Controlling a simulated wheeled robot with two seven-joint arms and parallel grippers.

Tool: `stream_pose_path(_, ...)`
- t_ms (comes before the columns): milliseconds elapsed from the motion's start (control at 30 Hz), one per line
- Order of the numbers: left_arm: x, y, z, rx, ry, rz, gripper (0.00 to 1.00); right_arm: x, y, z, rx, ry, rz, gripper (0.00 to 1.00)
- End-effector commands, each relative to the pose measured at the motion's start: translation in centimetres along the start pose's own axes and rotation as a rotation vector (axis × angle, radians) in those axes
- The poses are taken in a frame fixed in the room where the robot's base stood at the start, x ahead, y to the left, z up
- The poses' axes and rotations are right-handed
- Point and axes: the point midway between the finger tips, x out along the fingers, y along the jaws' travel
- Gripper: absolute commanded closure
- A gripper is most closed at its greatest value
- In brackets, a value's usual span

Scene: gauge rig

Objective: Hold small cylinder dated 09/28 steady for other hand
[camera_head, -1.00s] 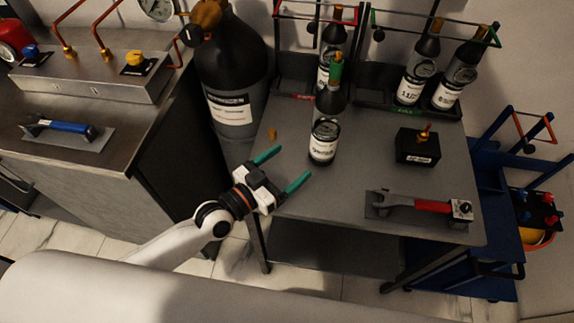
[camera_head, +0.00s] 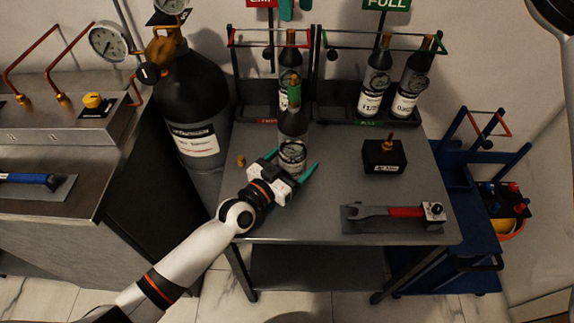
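A small dark cylinder (camera_head: 292,125) with a green top and white label stands upright on the grey table, left of centre. Its label date is too small to read. The gripper body hides part of the base.
Behind stand a red-railed rack (camera_head: 240,90) with one cylinder and a green-railed rack (camera_head: 345,100) with two. A black box (camera_head: 384,157) and a red-handled wrench (camera_head: 400,212) lie to the right. A large black tank (camera_head: 190,100) stands at the left.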

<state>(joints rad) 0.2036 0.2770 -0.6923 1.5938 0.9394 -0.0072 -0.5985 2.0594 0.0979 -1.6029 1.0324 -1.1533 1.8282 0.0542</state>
Motion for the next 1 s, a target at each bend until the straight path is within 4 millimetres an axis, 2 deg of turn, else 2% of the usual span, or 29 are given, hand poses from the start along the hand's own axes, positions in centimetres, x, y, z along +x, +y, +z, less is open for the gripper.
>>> stream_pose_path(200,0.03,-0.02,-0.03,-0.001,0.001,0.000,0.18,0.00,-0.01,0.00,0.000,0.000,0.000,0.64)
stream_pose_path(233,0.03,-0.01,-0.03,-0.001,0.000,0.000,0.21,0.00,-0.01,0.00,0.000,0.000,0.000,0.64)
stream_pose_path(667,0.00,0.01,-0.04,-0.001,0.001,0.000,0.91,0.00,-0.01,0.00,0.000,0.000,0.000,0.64)
stream_pose_path(700,-0.01,0.01,-0.04,-0.001,0.001,0.000,0.47,0.00,-0.01,0.00,0.000,0.000,0.000,0.64)
stream_pose_path(867,-0.01,0.02,-0.04,-0.001,0.001,0.000,0.73,0.00,-0.01,0.00,0.000,0.000,0.000,0.64)
stream_pose_path(1000,-0.01,0.02,-0.05,-0.001,0.001,0.000,0.74,0.00,0.00,0.00,0.000,0.000,0.000,0.64)
